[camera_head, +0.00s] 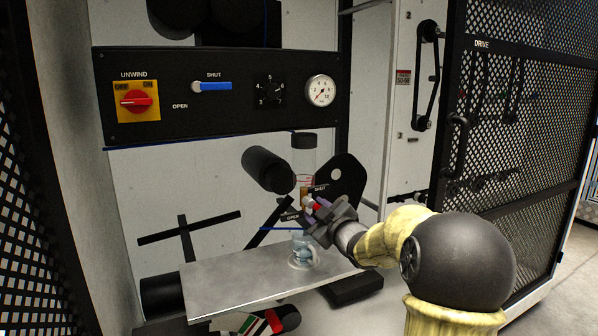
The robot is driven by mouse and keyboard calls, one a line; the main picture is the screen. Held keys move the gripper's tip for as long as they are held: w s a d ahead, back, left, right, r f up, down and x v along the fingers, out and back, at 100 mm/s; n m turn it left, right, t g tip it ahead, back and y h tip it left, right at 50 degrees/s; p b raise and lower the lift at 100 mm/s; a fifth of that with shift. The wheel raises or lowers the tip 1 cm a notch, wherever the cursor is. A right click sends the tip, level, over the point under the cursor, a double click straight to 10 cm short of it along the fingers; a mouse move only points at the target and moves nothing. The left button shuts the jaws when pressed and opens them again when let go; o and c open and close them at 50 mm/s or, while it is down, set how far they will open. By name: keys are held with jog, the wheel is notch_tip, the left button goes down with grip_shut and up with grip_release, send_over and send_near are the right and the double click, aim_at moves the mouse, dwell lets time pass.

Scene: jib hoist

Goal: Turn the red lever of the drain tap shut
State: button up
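The drain tap (304,192) is a small brass-coloured fitting under a clear cylinder (303,155) with a black cap. A SHUT label (320,188) is at its upper right and an OPEN label (292,217) at its lower left. A small bit of the red lever (314,204) shows at the tap, right at my gripper's fingers. My gripper (318,211) reaches in from the right, its dark fingers at the lever. The fingers hide most of the lever, so its exact angle, any contact and the finger gap are unclear.
A clear cup (302,252) stands on the metal shelf (235,281) below the tap. A black roller (267,169) is left of the cylinder. Above is a black panel (220,118) with a red switch, blue lever and gauge. A mesh door (520,130) stands at right.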

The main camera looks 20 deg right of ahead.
jog(key=m, duration=0.2)
jog(key=a+m, duration=0.1)
jog(key=m, duration=0.2)
jog(key=a+f+m, duration=0.1)
jog(key=m, duration=0.1)
jog(key=shift+s+r+m, duration=0.2)
jog(key=shift+s+m, duration=0.2)
jog(key=shift+m, duration=0.1)
jog(key=s+p, duration=0.7)
jog(key=s, duration=0.9)
jog(key=s+a+r+g+p, duration=0.2)
jog(key=a+r+g+p, duration=0.2)
jog(key=p, duration=0.7)
jog(key=s+a+r+g+h+p, duration=0.1)
jog(key=a+r+g+p, duration=0.3)
jog(key=r+p, duration=0.4)
jog(key=s+a+r+g+p, duration=0.3)
jog(key=a+r+g+p, duration=0.1)
jog(key=p, duration=1.1)
notch_tip(320, 180, up, 2)
jog(key=shift+s+a+r+m, duration=0.1)
jog(key=shift+s+a+m, duration=0.2)
jog(key=shift+a, duration=0.3)
